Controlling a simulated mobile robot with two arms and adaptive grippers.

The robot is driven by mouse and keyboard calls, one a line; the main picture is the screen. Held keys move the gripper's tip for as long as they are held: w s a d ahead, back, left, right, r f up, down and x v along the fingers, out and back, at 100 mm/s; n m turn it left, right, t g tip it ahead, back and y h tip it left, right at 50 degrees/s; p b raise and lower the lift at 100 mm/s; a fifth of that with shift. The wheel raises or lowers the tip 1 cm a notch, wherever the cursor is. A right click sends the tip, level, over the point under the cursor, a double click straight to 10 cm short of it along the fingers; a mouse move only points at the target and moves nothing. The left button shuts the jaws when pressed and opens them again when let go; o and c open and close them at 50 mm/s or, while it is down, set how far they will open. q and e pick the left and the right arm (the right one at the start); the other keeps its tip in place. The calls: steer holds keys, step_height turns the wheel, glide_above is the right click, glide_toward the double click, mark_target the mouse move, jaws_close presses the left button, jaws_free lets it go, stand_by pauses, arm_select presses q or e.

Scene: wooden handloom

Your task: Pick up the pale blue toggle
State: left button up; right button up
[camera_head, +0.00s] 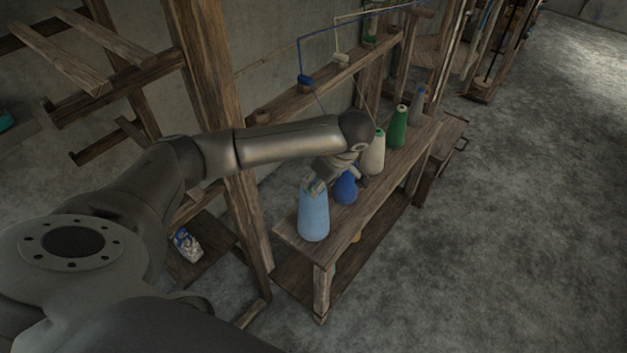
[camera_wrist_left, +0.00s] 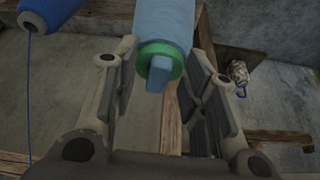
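A pale blue cone-shaped spool (camera_head: 313,217) stands upright near the front end of the wooden bench. In the left wrist view the spool (camera_wrist_left: 165,20) has a green ring at its narrow end. A blunt pale blue piece (camera_wrist_left: 157,75) sticks out of that ring; I cannot tell for sure whether it is the toggle. My left gripper (camera_head: 317,186) is at the top of the spool and partly hides it. In the wrist view its two fingers (camera_wrist_left: 164,62) are apart, one on either side of the piece, with visible gaps. My right gripper is not in view.
A dark blue spool (camera_head: 346,188) stands close beside the pale blue one. White (camera_head: 374,155), green (camera_head: 397,130) and grey (camera_head: 418,104) spools stand farther along the bench (camera_head: 331,255). A loom post (camera_head: 218,110) rises left of the bench. The floor at right is clear.

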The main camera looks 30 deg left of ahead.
arm_select(q)
steer(key=shift+s, duration=0.1)
steer(key=c, duration=0.6)
steer(key=shift+r, duration=0.1)
